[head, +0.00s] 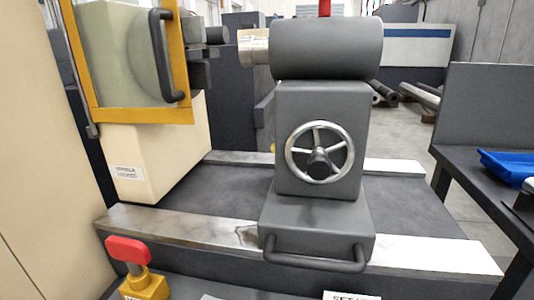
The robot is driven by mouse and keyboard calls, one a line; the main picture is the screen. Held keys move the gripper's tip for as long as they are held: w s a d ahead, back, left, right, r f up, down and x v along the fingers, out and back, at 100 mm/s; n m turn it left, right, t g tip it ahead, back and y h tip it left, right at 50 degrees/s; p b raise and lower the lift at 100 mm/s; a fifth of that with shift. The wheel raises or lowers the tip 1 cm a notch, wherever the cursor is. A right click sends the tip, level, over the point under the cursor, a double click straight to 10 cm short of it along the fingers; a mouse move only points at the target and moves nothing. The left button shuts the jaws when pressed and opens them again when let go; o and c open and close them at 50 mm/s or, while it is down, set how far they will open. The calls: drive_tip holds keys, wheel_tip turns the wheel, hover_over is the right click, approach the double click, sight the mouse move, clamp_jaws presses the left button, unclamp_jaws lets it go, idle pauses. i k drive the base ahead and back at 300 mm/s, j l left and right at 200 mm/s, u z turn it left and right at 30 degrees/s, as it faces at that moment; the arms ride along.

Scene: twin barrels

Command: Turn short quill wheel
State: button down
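A silver handwheel (294,153) with several spokes and a dark hub knob sits upright on the front face of a grey tailstock block (290,108). A thick grey horizontal barrel (325,48) tops the block, and a short metal quill (254,47) sticks out of its left end. I cannot tell from this view whether this wheel is the one named short. My gripper is not in view, and nothing is seen touching the wheel.
A grey bar handle (315,262) juts from the tailstock base, below the wheel. Metal rails (180,225) run beneath. A yellow-framed door (178,60) stands left, and a red knob (128,249) on a yellow base front left. A dark bench (480,165) with a blue tray (508,166) is right.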

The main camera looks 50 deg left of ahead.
sight(319, 167)
drive_tip(key=u, duration=0.75)
drive_tip(key=k+j+z, duration=0.25)
drive_tip(key=j, duration=0.2)
